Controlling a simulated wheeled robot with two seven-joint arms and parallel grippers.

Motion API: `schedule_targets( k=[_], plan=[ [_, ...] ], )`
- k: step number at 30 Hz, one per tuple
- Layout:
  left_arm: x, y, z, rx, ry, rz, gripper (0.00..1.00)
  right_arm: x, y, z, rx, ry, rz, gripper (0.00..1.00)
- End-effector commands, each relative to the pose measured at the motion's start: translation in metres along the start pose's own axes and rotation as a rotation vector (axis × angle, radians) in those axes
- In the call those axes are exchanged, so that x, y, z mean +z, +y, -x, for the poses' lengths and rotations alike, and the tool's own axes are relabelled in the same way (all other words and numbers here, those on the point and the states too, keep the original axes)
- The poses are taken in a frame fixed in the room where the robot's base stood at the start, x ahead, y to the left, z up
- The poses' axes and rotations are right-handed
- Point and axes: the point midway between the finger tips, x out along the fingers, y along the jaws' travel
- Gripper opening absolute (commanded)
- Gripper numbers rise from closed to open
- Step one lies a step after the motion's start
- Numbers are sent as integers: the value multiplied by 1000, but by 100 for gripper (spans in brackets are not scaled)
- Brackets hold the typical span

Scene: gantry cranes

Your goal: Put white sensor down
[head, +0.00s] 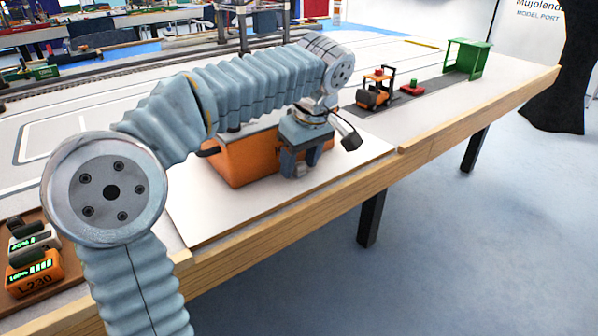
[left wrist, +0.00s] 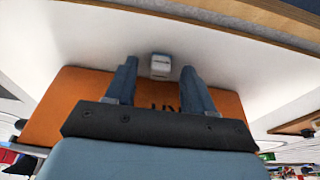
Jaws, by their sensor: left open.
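The white sensor (left wrist: 160,66) is a small pale block in the left wrist view, between the tips of my left gripper (left wrist: 158,76). The fingers stand apart on both sides of it, and a gap shows on each side. In the head view my left gripper (head: 298,167) points down at the front of an orange box (head: 232,163). The sensor is hard to make out there among the fingers. Whether it touches the white board below cannot be told. The orange box also fills the area around the fingers in the left wrist view (left wrist: 72,92). My right gripper is not in view.
A white board (head: 215,222) lies under the box, with bare room near the wooden table edge (head: 290,206). A brown tray (head: 35,285) with handheld devices is at left. A toy forklift (head: 373,92), a red block (head: 411,88) and a green frame (head: 467,58) stand farther right.

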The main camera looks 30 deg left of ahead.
Motion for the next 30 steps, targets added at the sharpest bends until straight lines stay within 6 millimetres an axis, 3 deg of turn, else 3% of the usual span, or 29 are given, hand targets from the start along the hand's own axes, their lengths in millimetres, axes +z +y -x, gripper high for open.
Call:
schedule_targets(
  k=[3,13,23,26,30],
  plan=[
    [0,0,1,0,0,0,52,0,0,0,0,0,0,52],
    [0,0,1,0,0,0,1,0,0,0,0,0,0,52],
    [-1,0,4,2,1,1,0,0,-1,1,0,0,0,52],
    [-4,1,16,3,1,1,0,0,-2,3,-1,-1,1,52],
    [-4,-4,46,7,1,-1,0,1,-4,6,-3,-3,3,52]
  ],
)
